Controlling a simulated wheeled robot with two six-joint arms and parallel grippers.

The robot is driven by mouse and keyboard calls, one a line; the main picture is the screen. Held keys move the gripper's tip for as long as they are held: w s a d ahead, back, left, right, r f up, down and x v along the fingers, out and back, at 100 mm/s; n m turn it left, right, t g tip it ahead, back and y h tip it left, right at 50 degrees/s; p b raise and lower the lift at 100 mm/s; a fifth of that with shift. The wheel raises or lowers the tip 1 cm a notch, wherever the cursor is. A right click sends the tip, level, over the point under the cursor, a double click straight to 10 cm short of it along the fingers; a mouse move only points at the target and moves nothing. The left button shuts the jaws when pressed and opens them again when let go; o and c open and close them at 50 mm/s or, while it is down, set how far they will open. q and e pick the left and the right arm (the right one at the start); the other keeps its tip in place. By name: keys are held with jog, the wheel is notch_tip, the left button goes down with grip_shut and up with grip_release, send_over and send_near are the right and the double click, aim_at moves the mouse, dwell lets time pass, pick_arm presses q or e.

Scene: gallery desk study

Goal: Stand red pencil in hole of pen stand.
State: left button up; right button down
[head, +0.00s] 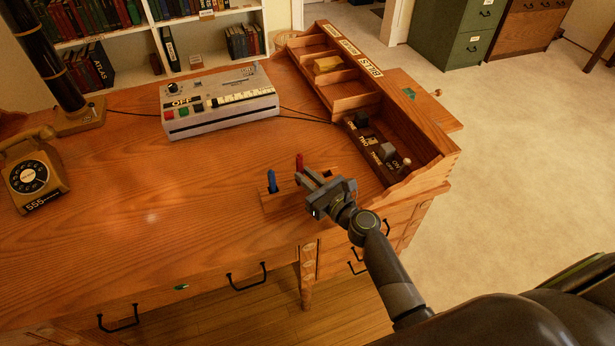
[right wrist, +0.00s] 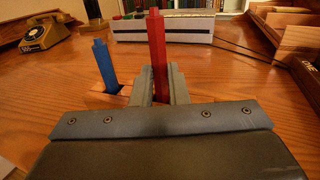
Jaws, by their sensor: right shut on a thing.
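The red pencil (head: 299,162) stands about upright between the fingers of my right gripper (head: 308,178), which is shut on it. In the right wrist view the red pencil (right wrist: 157,50) rises from between the two fingers (right wrist: 159,85). The wooden pen stand (head: 271,204) is on the desk near its front edge, beside and partly behind the gripper. A blue pencil (head: 272,182) stands upright in its left part; it also shows in the right wrist view (right wrist: 105,68). The red pencil's lower end is hidden by the gripper, so I cannot tell whether it is in a hole.
A grey machine with coloured buttons (head: 220,102) stands further back. A telephone (head: 37,175) and a dark lamp column (head: 55,65) are at the left. A wooden compartment tray (head: 352,103) runs along the right edge. The desk's middle (head: 170,185) is clear.

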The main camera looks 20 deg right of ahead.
jog(key=shift+f+b, duration=0.35)
jog(key=shift+f, duration=0.25)
jog(key=c, duration=1.3)
grip_release()
jog(key=shift+c, duration=0.2)
jog(key=shift+s, duration=0.1)
jog(key=b+v, duration=0.3)
jog(key=v, duration=1.4)
jog(key=shift+d+r, duration=0.1)
